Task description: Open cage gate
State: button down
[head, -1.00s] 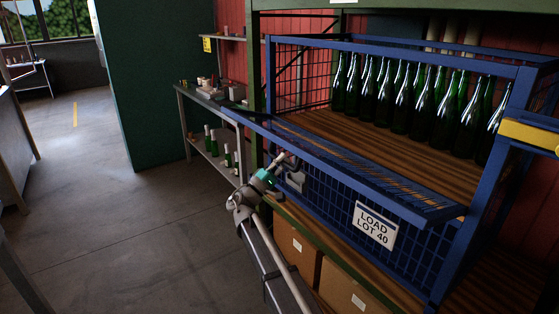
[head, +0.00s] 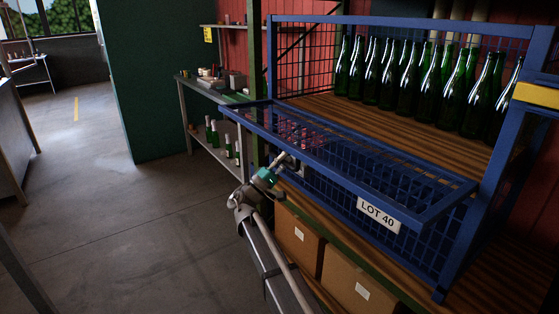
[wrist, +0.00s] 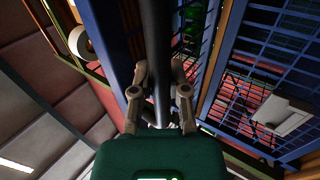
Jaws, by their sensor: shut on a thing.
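The cage gate (head: 450,204) is a blue framed mesh panel on the front of the blue cage (head: 400,25). It leans well outward from the cage, with a white "LOT 40" sign (head: 378,215) on it. My gripper (head: 284,161) is at the gate's outer side, left of the sign. In the wrist view, my gripper (wrist: 160,92) has its two fingers shut on a dark bar (wrist: 157,45), which looks like the gate's handle. Gate mesh and the back of a pale plate show to the right there. The exact contact is partly hidden in the head view.
Several green bottles (head: 430,75) stand upright on the cage's wooden floor (head: 400,127). Cardboard boxes (head: 298,240) sit on the shelf below. A side bench (head: 210,92) with small items stands behind left. The floor (head: 120,230) at left is clear.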

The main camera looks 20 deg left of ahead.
jog(key=shift+s+a, duration=0.1)
jog(key=shift+a, duration=0.05)
jog(key=c, duration=0.6)
grip_release()
jog(key=shift+r, duration=0.1)
notch_tip(320, 180, down, 16)
jog(key=s+a+b, duration=0.1)
jog(key=s+b, duration=0.2)
jog(key=b, duration=1.2)
jog(key=shift+a+r+b, duration=0.15)
jog(key=shift+a+b, duration=0.15)
jog(key=shift+a, duration=0.1)
dwell(0.7)
dwell(0.7)
